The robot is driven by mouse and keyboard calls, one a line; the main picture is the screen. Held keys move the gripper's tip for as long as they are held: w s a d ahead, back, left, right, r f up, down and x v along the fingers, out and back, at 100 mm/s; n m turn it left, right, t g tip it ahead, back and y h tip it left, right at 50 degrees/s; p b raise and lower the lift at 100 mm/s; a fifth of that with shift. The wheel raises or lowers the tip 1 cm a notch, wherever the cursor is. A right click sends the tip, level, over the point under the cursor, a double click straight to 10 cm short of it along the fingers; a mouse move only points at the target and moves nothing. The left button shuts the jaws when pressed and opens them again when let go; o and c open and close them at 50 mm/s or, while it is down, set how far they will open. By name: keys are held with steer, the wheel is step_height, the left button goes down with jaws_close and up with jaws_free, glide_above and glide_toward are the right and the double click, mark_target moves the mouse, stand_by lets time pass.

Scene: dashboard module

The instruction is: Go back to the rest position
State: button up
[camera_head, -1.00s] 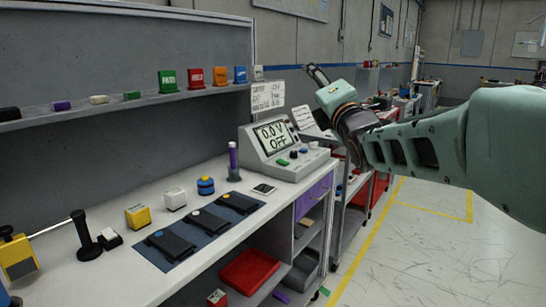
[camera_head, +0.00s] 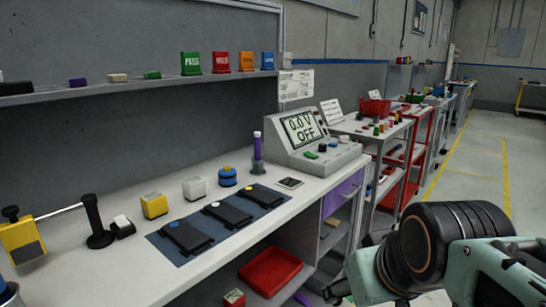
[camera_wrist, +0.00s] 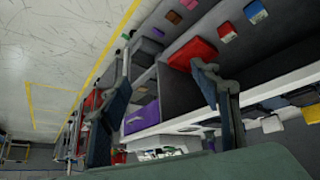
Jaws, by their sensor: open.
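My arm (camera_head: 440,250) is folded low at the lower right of the head view, beside the front of the workbench. In the wrist view my gripper (camera_wrist: 162,64) is open, with its two dark fingers wide apart and nothing between them. In the head view the gripper is mostly hidden or cut off at the bottom edge. The fingers appear apart from the bench. In the wrist view the bench shows tilted, with its purple drawer (camera_wrist: 141,117) and red tray (camera_wrist: 192,53) behind the fingers.
The white bench (camera_head: 150,275) holds a meter (camera_head: 310,140) reading 0.0 V OFF, a dark blue mat (camera_head: 215,240) with three black devices, and several small blocks. A shelf (camera_head: 150,88) carries coloured boxes. Carts (camera_head: 385,150) stand beyond. Floor (camera_head: 475,180) on the right is clear.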

steer(key=s+f+m+g, duration=0.2)
steer(key=s+f, duration=0.2)
steer(key=s, duration=0.1)
step_height(320, 180, up, 33)
steer(key=p, duration=3.2)
steer(key=shift+w+a, duration=0.4)
